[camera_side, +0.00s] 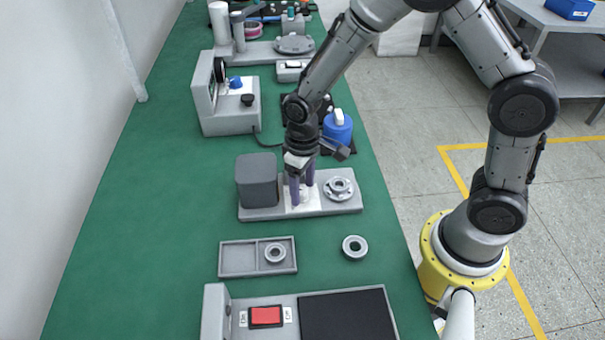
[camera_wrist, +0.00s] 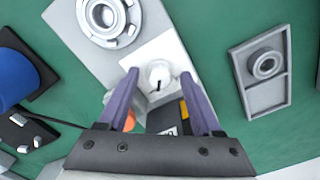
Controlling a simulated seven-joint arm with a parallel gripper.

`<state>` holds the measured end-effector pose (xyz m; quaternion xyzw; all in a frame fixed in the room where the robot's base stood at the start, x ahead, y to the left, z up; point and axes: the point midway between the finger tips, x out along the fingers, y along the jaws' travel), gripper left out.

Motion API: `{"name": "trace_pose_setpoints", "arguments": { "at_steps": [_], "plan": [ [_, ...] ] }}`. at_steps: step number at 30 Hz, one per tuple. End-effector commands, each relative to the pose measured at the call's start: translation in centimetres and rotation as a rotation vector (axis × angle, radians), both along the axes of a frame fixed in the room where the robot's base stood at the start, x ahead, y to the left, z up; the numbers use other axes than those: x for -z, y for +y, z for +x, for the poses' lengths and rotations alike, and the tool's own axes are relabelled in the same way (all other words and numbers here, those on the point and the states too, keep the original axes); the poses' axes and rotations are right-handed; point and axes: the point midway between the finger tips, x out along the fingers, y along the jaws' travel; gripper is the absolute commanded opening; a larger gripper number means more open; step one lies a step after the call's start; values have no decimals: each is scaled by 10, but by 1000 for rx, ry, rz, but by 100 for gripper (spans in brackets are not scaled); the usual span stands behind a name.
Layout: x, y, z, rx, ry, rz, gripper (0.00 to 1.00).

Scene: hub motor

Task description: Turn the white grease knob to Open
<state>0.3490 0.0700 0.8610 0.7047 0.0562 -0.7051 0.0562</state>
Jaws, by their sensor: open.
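The white grease knob (camera_wrist: 158,72) shows in the wrist view on a white plate (camera_wrist: 172,50). The Open marking cannot be read.
On the fixture, a grey block (camera_side: 257,180) stands left of my gripper and a round hub (camera_side: 339,188) sits right. A tray (camera_side: 238,260) with a ring and a loose ring (camera_side: 355,247) lie in front. A blue container (camera_side: 337,127) stands behind. The table's left side is clear.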

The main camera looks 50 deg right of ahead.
Motion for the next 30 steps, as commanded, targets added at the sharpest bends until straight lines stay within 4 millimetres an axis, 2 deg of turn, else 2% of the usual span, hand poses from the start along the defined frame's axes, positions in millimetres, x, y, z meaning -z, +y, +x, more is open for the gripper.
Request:
{"name": "trace_pose_setpoints", "arguments": {
  "at_steps": [5, 12, 18, 24, 30],
  "plan": [
    [-23, 0, 1, 0, -6, 1, 66],
    [-76, 0, 2, 0, -8, 1, 66],
    [-113, 0, 1, 0, -6, 1, 66],
    [-133, 0, 0, 0, -3, 0, 66],
    [-137, 0, 0, 0, -2, 0, 66]
  ]
}}
